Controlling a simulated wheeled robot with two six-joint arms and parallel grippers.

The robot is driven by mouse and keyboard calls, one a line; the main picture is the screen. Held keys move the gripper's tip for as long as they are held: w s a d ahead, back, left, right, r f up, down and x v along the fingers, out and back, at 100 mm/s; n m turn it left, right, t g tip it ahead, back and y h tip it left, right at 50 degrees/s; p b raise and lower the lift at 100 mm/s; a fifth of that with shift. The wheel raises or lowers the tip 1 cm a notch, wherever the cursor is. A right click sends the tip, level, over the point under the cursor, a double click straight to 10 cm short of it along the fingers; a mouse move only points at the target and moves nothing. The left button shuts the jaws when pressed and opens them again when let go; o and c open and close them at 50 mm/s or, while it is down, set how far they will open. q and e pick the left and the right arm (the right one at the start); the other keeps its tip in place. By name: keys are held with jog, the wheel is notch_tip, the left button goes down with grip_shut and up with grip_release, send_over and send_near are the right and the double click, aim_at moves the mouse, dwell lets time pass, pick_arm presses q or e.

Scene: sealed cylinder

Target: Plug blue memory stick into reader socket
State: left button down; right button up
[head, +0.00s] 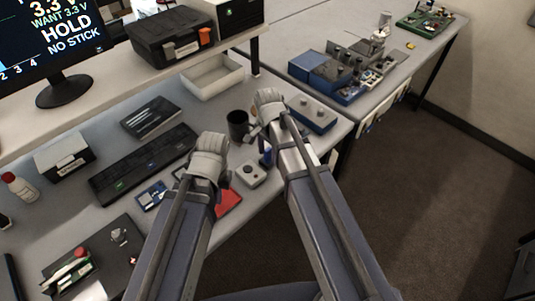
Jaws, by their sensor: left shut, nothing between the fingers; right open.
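My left gripper (208,150) is shut above the bench, to the right of a long black strip unit (143,165) with small green and blue marks. My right gripper (268,103) is open, further back, beside a dark mug. A small blue object (265,157) shows partly behind my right arm; I cannot tell whether it is the memory stick. A blue-and-white flat piece (152,196) lies left of my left gripper. I cannot make out which unit holds the reader socket. The monitor (55,45) reads "NO STICK", "HOLD" and "WANT 3.3 V".
A dark mug (238,126), a grey box with a round knob (250,173) and a red flat piece (229,203) are near my arms. A white tray (213,78) and a black case (170,37) stand behind. Blue-grey equipment (333,74) fills part of the far bench.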

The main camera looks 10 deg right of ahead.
aim_at(267, 149)
grip_shut()
dwell(0.5)
dwell(0.8)
pick_arm(q)
jog(key=shift+r, duration=0.15)
pick_arm(e)
jog(key=shift+r, duration=0.15)
